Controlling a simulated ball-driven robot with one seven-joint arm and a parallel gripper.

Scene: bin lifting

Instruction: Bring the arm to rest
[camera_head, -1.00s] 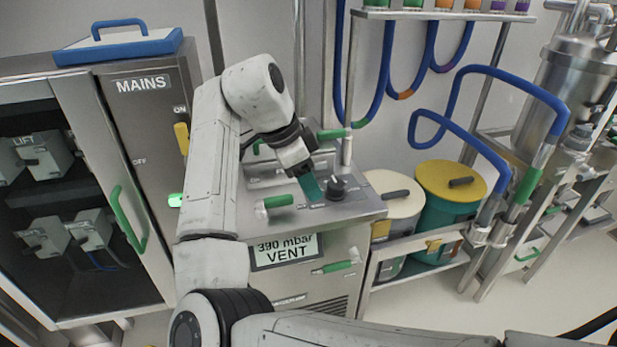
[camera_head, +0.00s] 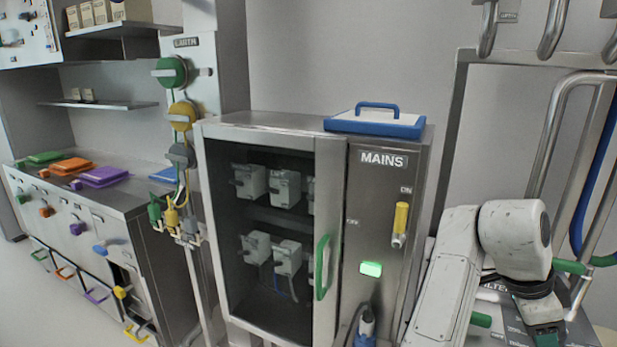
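My gripper (camera_head: 548,338) is at the lower right of the head view, at the end of my white arm. It points down over the steel-topped unit, beside a green handle (camera_head: 570,267). Its fingertips are at or below the picture's edge, so I cannot see whether it is open or shut, or whether it touches anything. My arm is bent, with its upper links right of the MAINS cabinet (camera_head: 384,190).
The MAINS cabinet has a glazed door with a green handle (camera_head: 322,267), a yellow lever (camera_head: 400,222) and a lit green button (camera_head: 371,268). A blue-edged lid (camera_head: 376,121) lies on top. A counter (camera_head: 140,190) with coloured lids (camera_head: 104,176) stands left.

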